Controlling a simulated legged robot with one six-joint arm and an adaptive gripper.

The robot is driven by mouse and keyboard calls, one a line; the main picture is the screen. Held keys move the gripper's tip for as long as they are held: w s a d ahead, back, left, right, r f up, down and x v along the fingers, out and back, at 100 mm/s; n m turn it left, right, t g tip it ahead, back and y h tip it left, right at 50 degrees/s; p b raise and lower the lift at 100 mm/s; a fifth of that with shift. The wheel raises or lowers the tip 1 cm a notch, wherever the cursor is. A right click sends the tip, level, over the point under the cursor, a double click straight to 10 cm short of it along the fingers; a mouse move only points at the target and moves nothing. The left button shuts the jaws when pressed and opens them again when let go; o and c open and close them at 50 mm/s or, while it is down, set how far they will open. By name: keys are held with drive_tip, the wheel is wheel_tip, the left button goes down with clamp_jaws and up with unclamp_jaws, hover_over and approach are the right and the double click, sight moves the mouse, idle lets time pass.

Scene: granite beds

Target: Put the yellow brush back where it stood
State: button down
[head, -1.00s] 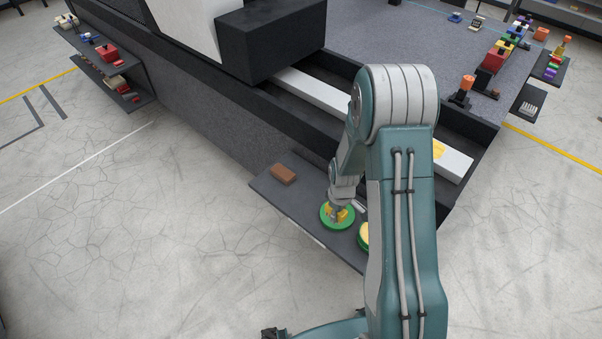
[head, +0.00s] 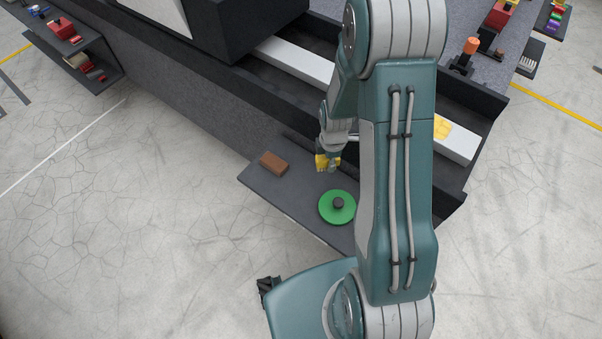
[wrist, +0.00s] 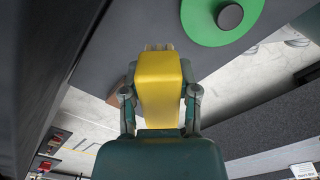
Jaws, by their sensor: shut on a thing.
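The yellow brush (wrist: 160,82) is clamped between the two fingers of my gripper (wrist: 161,98) in the wrist view, with short pale bristles at its far end. In the head view the brush (head: 321,163) hangs above the dark grey side shelf, near the machine wall. My gripper (head: 328,160) is shut on it. A green disc (head: 337,207) with a black knob lies on the shelf, nearer than the gripper and apart from it. The disc (wrist: 205,20) also shows at the top of the wrist view. I cannot tell the exact height of the brush.
A brown block (head: 273,163) lies on the shelf (head: 290,203), left of the brush. The dark machine bed wall runs behind the shelf. A white bar (head: 300,60) lies beyond. My arm hides the shelf's right part.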

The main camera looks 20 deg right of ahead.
hover_over(301, 180)
drive_tip(key=f, duration=0.6)
drive_tip(key=shift+s+d+f, duration=0.15)
drive_tip(key=shift+d, duration=0.15)
drive_tip(key=shift+w+a+f, duration=0.1)
drive_tip(key=shift+a+f, duration=0.05)
drive_tip(key=shift+f, duration=0.85)
drive_tip(key=shift+w+a+f, duration=0.1)
drive_tip(key=shift+a+f, duration=0.05)
drive_tip(key=shift+f, duration=0.85)
drive_tip(key=shift+c, duration=1.8)
unclamp_jaws()
drive_tip(key=shift+f, duration=0.1)
